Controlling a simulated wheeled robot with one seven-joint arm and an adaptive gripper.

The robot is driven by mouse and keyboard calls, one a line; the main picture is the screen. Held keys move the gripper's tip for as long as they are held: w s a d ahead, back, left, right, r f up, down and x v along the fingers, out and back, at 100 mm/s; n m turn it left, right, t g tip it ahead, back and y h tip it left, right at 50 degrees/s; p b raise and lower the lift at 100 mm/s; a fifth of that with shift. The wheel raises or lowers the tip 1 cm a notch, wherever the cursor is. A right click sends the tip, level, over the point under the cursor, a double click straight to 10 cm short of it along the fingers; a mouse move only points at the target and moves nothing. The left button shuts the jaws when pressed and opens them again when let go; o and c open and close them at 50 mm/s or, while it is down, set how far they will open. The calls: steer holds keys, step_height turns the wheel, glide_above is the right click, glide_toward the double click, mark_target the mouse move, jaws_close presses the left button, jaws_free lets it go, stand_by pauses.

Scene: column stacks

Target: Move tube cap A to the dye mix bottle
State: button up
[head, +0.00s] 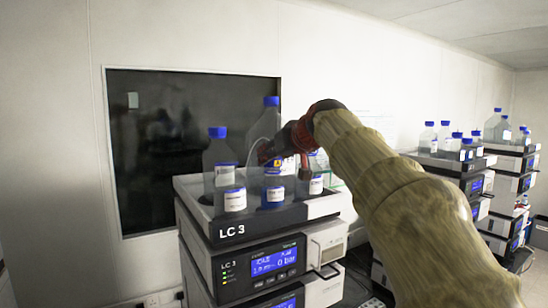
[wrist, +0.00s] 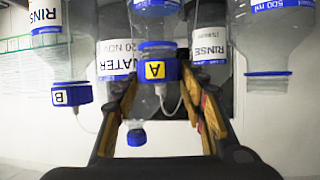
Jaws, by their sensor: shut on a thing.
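Tube cap A (wrist: 155,71) is blue with a yellow "A" label, and a thin clear tube runs from it. My gripper (wrist: 160,84) is shut on it, one finger on each side. In the head view the gripper (head: 284,165) is over the LC 3 tray, with the blue and yellow cap (head: 275,162) between its fingers. A bottle with blue liquid (head: 273,194) stands just below the cap; its label is too small to read, so I cannot tell whether it is the dye mix bottle. Whether the cap touches a bottle is unclear.
Blue-capped bottles crowd the LC 3 tray (head: 188,187), including a tall one (head: 219,158) at left. Cap B (wrist: 70,95) shows in the wrist view near bottles labelled RINSE (wrist: 209,47) and WATER (wrist: 113,58). More stacks with bottles (head: 453,165) stand at right.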

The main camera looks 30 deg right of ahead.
steer(key=shift+f+b, duration=0.4)
steer(key=shift+b, duration=0.1)
stand_by(0.6)
steer(key=o, duration=1)
steer(key=shift+o, duration=0.3)
steer(key=v, duration=1.2)
